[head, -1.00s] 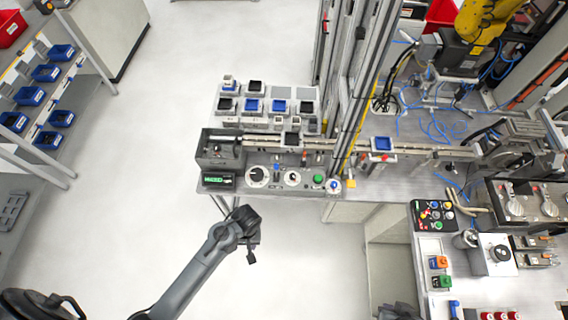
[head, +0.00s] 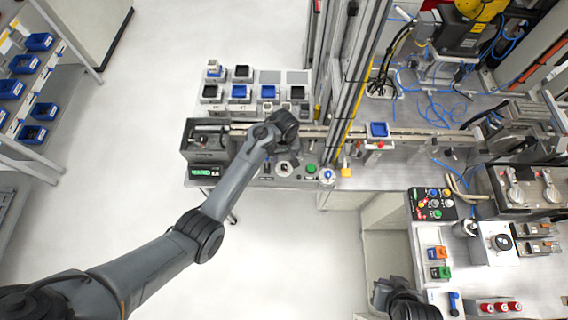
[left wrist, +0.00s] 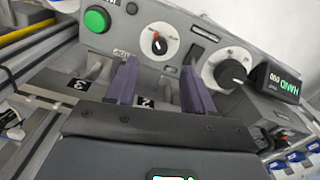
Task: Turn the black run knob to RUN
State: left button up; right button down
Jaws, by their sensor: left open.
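The control panel carries a black knob (left wrist: 231,73) on a white round dial, at the right in the left wrist view. Beside it is a second white dial with a red mark (left wrist: 160,40). My left gripper (left wrist: 157,67) is open and empty, its two fingers pointing at the panel. The black knob is just right of the right fingertip, apart from the fingers. In the head view my left arm's end (head: 284,125) is over the panel; the arm hides the black knob and the wrist hides the fingers. At the bottom, my right arm's dark end (head: 390,295) shows without clear fingers.
A green button (left wrist: 97,19) and a display reading HAND (left wrist: 284,84) flank the dials. A rail (head: 430,138) runs behind the panel, and blue and black trays (head: 240,91) stand beyond it. The floor (head: 270,260) in front is clear.

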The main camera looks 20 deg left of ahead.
aim_at(284, 166)
pick_arm(q)
notch_tip(284, 166, down, 8)
jog(key=shift+r+b, duration=0.25)
jog(key=shift+b, duration=0.15)
grip_shut()
